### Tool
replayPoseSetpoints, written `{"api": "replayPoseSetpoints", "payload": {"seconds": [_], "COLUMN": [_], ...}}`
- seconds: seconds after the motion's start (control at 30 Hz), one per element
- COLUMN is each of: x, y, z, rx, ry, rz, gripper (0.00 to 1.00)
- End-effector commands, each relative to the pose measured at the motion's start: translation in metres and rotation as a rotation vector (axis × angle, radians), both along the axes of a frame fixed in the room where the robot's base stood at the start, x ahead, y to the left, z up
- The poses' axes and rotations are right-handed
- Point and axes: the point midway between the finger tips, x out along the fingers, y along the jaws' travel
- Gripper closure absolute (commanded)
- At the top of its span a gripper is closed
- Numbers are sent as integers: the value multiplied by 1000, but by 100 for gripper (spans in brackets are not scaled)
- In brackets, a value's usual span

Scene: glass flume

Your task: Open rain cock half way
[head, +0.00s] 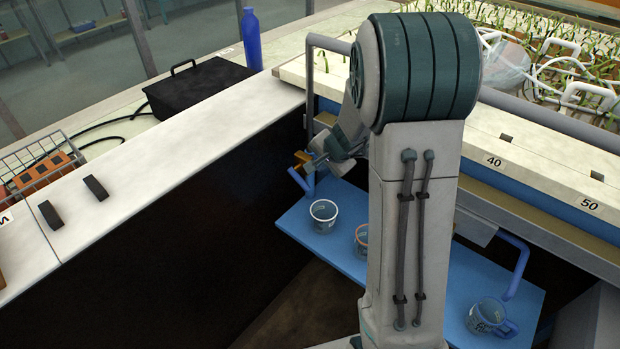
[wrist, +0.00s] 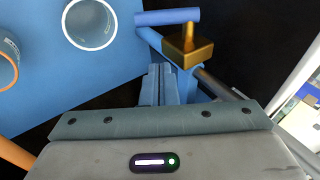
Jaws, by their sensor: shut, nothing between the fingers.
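The brass fitting (head: 302,157), which looks like the rain cock, is at the left end of the blue shelf. It shows as a gold square block (wrist: 188,45) in the wrist view, with a blue bar (wrist: 168,17) beside it and blue pipe below. My gripper (head: 314,162) is close by the brass fitting in the head view. In the wrist view my fingers (wrist: 165,80) are shut and empty, just below and left of the brass block. I cannot tell whether they touch it. My arm covers part of this area in the head view.
A clear cup (head: 323,215), an orange-rimmed cup (head: 362,238) and a jug (head: 490,317) stand on the blue shelf (head: 350,268). A grey rail and the flume edge are behind. A white counter (head: 170,150) with a black box (head: 197,88) is at left.

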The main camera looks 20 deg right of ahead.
Motion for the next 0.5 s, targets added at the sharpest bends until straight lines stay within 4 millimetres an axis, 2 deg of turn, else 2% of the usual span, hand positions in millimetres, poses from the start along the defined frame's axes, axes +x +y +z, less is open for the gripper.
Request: {"api": "replayPoseSetpoints", "payload": {"seconds": [0.03,0.1,0.2,0.5], "x": [5,12,11,11], "y": [1,3,16,30], "z": [-12,-23,-33,-45], "rx": [1,1,1,0], "ry": [4,2,1,0], "rz": [-1,-1,1,0], "gripper": [100,100,100,100]}}
